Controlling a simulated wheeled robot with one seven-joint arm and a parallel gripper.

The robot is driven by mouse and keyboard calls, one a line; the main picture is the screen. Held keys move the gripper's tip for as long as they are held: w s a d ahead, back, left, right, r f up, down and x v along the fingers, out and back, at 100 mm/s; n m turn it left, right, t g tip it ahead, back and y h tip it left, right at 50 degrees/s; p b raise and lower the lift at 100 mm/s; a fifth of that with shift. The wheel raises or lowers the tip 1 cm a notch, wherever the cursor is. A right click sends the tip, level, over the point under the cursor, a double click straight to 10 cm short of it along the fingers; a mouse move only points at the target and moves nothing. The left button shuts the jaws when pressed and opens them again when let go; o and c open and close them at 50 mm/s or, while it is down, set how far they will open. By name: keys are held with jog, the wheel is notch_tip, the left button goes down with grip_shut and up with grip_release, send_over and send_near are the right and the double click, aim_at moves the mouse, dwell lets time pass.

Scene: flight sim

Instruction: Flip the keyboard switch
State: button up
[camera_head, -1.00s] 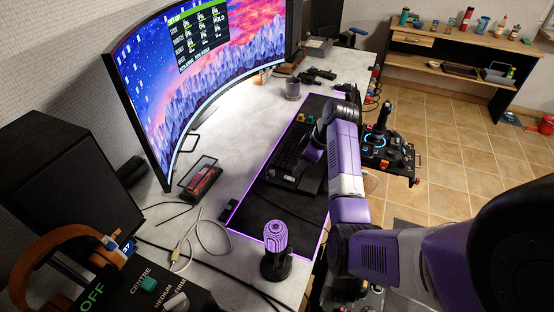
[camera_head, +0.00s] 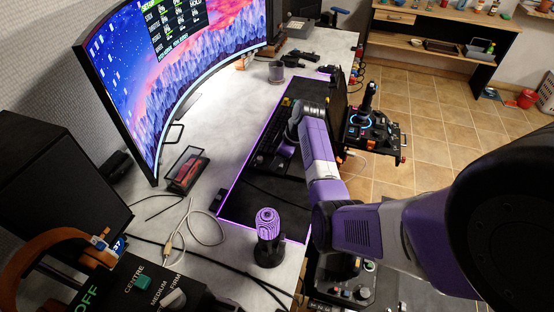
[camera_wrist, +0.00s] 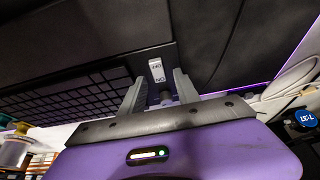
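The black keyboard (camera_wrist: 62,104) lies on the left in the wrist view. In the head view, part of the keyboard (camera_head: 268,146) shows beside my arm, on the purple-edged mat. A small white labelled switch (camera_wrist: 157,69) sits at the keyboard's end in the wrist view, just ahead of my fingertips. My gripper (camera_wrist: 160,83) is open, its two fingers apart on either side of the switch's near end. A dark round part shows between the fingers. I cannot tell whether the fingers touch anything. In the head view my arm hides the fingertips and the switch.
The dark mat (camera_head: 262,192) has a glowing purple border. A purple-topped joystick (camera_head: 268,225) stands near the mat's near end. A curved monitor (camera_head: 190,70) is at the left. A cable (camera_head: 205,228) and a mug (camera_head: 276,72) lie on the desk. A joystick panel (camera_head: 375,132) is at the right.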

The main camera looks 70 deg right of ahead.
jog(key=shift+c, duration=0.2)
grip_shut()
jog(key=shift+s, duration=0.1)
jog(key=shift+s+f+t, duration=0.1)
jog(key=shift+s+t, duration=0.05)
jog(key=shift+t, duration=0.45)
jog(key=shift+t+b, duration=0.3)
jog(key=shift+b, duration=0.1)
